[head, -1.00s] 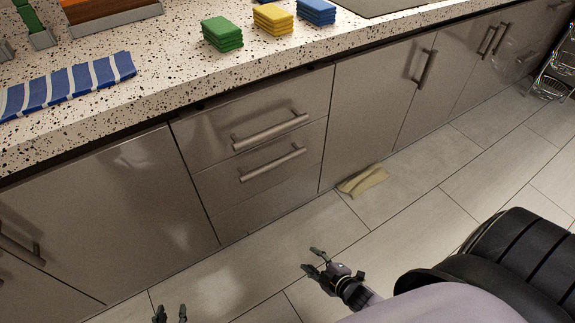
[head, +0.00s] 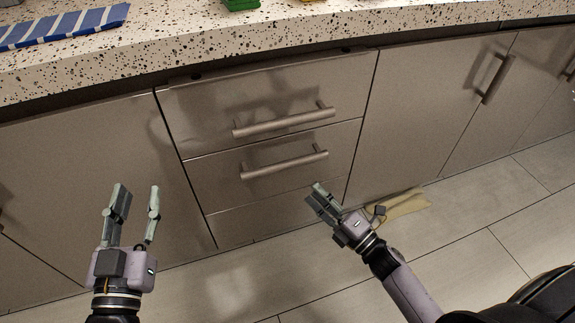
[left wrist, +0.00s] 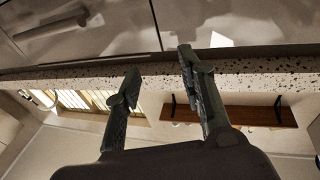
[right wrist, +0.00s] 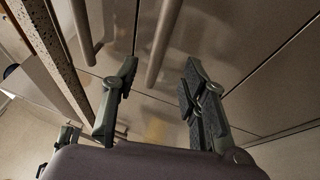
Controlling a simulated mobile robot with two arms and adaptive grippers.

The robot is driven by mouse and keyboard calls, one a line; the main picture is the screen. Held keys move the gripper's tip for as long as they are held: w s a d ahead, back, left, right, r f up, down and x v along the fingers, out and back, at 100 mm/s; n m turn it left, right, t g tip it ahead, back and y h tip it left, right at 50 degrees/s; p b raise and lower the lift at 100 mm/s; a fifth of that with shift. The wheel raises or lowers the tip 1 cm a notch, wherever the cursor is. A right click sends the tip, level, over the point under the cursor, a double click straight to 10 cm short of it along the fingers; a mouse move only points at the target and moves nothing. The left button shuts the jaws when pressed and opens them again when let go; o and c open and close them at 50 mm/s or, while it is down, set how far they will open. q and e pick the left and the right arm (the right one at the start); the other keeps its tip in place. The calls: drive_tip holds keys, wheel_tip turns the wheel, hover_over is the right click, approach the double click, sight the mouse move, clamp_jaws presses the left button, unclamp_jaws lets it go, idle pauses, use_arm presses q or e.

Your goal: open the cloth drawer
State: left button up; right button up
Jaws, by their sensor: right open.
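A grey cabinet unit holds an upper drawer (head: 210,105) and a lower drawer (head: 215,170), both shut. I cannot tell which is the cloth drawer. The upper drawer has a bar handle (head: 285,122), the lower one another (head: 285,163). My right gripper (head: 314,194) is open and empty, just below and right of the lower handle in the head view, apart from it. Two bar handles show ahead of its fingers in the right wrist view (right wrist: 163,40). My left gripper (head: 138,190) is open and empty, fingers upward, in front of the plain panel left of the drawers.
The speckled counter (head: 200,55) overhangs the drawers. A blue-striped cloth (head: 65,27) lies on it. A yellowish cloth (head: 405,204) lies on the floor behind my right gripper. Cabinet doors (head: 430,110) stand to the right. The floor in front is otherwise clear.

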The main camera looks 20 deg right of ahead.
sight(289, 167)
drive_tip(key=b+x, duration=0.1)
drive_tip(key=x, duration=1)
drive_tip(key=shift+w+a, duration=0.1)
drive_tip(key=shift+w, duration=0.1)
use_arm(q)
wheel_tip(289, 167, up, 7)
drive_tip(key=s+t+h, duration=0.1)
drive_tip(key=s+t, duration=0.1)
drive_tip(key=t, duration=0.2)
drive_tip(key=shift+s+d+t+h+b, duration=0.2)
drive_tip(key=shift+s+t+h+b, duration=0.1)
use_arm(e)
drive_tip(key=shift+w+a, duration=0.2)
drive_tip(key=shift+w, duration=0.2)
drive_tip(key=shift+c, duration=0.5)
clamp_jaws()
